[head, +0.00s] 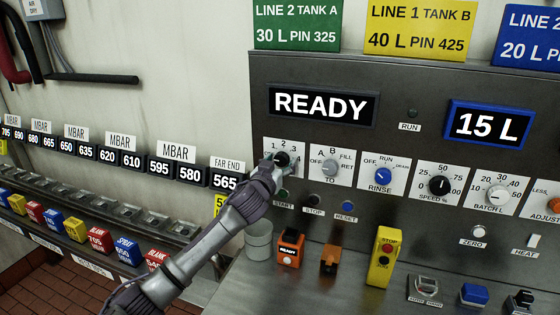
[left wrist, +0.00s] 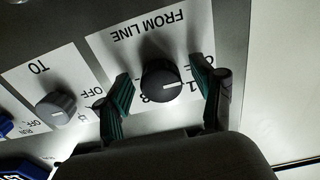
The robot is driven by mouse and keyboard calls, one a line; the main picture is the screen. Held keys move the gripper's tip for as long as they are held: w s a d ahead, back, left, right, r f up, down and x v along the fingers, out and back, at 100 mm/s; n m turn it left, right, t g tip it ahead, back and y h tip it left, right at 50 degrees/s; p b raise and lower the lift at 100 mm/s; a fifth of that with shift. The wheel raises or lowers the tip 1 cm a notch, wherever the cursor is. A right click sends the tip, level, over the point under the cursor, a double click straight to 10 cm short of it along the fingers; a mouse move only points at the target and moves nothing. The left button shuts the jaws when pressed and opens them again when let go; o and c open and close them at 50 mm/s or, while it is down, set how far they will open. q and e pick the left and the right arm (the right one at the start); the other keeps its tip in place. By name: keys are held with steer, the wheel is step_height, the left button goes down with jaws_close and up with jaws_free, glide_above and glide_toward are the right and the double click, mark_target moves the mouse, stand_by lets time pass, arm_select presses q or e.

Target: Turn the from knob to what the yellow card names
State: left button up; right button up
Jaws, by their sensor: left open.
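The yellow card (head: 419,28) reads LINE 1 TANK B, 40 L, PIN 425. The from knob (left wrist: 161,82) is round and black, on a white plate (left wrist: 103,43) marked FROM LINE, upside down in the left wrist view. Its white mark points right there, roughly toward a label partly covered by a finger; I cannot tell the exact setting. My left gripper (head: 280,163) is at the knob (head: 283,158). In the left wrist view its green-padded fingers (left wrist: 165,92) are open, one each side of the knob, with gaps. My right gripper is not in view.
The TO knob (head: 330,167) is close on the right, then the blue RINSE knob (head: 383,176). START, STOP and RESET buttons (head: 346,206) sit below. A grey cup (head: 259,240) and orange device (head: 290,248) stand on the ledge underneath. The display (head: 321,106) reads READY.

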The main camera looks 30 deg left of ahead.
arm_select(q)
steer(key=shift+c, duration=0.6)
steer(key=c, duration=1)
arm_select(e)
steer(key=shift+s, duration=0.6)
